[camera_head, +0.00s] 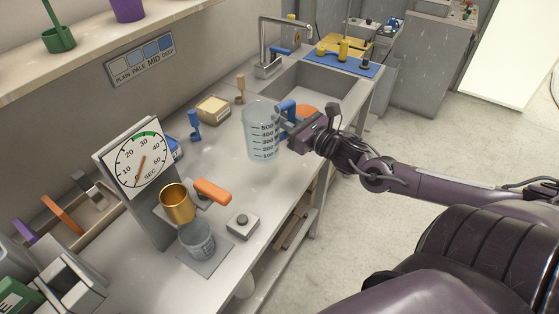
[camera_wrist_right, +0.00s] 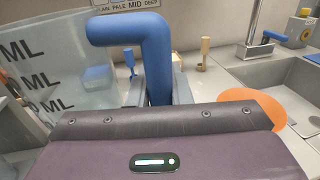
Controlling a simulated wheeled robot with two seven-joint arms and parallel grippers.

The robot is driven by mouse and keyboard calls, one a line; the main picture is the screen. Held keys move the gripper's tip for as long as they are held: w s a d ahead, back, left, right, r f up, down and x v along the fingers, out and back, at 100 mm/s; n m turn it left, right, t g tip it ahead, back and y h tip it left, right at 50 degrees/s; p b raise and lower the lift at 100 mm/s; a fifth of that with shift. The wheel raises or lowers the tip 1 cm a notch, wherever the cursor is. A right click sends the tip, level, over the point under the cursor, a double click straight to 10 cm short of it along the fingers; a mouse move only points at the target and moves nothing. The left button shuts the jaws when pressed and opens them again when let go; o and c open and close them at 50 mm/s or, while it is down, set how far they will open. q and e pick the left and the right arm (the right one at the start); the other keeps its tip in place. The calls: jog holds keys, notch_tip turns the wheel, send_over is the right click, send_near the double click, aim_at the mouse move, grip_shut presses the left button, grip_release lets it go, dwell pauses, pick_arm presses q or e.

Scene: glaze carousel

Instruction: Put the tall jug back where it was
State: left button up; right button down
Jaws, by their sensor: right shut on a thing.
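The tall jug (camera_head: 261,132) is clear, with dark volume marks and a blue handle (camera_head: 287,107). It is upright at the counter's right part, in front of the sink. My right gripper (camera_head: 292,121) is shut on the blue handle. In the right wrist view the handle (camera_wrist_right: 150,62) stands between the jaws and the jug's marked wall (camera_wrist_right: 45,75) fills the left side. I cannot tell whether the jug's base touches the counter. My left gripper is not in view.
An orange disc (camera_head: 306,112) lies just behind my right gripper, near the sink (camera_head: 318,84). A dial timer (camera_head: 141,160), a gold cup (camera_head: 177,203), a small clear beaker (camera_head: 198,241) and a button box (camera_head: 242,224) stand to the left.

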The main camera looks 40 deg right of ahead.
notch_tip(320, 180, down, 13)
jog(key=shift+w+r+b, duration=0.1)
jog(key=shift+r+b, duration=0.1)
jog(key=shift+b, duration=0.25)
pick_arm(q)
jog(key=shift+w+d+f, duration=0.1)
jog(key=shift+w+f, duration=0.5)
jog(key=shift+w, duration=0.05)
pick_arm(e)
jog(key=c, duration=1.3)
grip_release()
jog(key=shift+f, duration=0.1)
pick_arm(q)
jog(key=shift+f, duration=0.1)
pick_arm(e)
jog(key=shift+s, duration=0.45)
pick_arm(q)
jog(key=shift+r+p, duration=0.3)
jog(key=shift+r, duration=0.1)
pick_arm(e)
jog(key=s, duration=0.3)
jog(key=s+d, duration=0.1)
jog(key=s, duration=0.3)
jog(key=s+d, duration=0.1)
jog(key=s, duration=0.3)
jog(key=shift+d, duration=0.15)
